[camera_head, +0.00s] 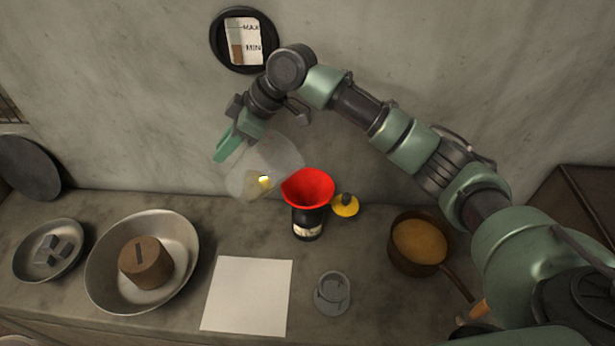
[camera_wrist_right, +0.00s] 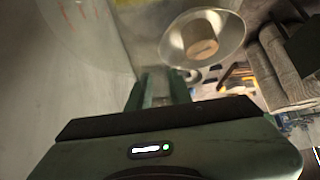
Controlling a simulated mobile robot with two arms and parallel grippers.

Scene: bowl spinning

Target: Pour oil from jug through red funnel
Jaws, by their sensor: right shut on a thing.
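A clear jug (camera_head: 275,158) is held in the air, tilted, up and left of the red funnel (camera_head: 308,187). A little yellow oil (camera_head: 263,181) shows low in it. The funnel sits in the mouth of a dark bottle (camera_head: 307,222) on the counter. My right gripper (camera_head: 229,147) is shut on the jug at its left side; the exact grip is hard to see. In the right wrist view the green fingers (camera_wrist_right: 160,88) are against the clear jug wall (camera_wrist_right: 90,35). No stream of oil is visible. My left gripper is out of view.
A yellow cap-like object (camera_head: 346,206) lies right of the bottle. A pot (camera_head: 420,243) with yellowish contents stands at right. A pale sheet (camera_head: 246,296), grey round object (camera_head: 332,293), large bowl (camera_head: 184,235) with a brown block, and small bowl (camera_head: 28,268) are on the counter. A MIN/MAX gauge (camera_head: 243,41) hangs behind.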

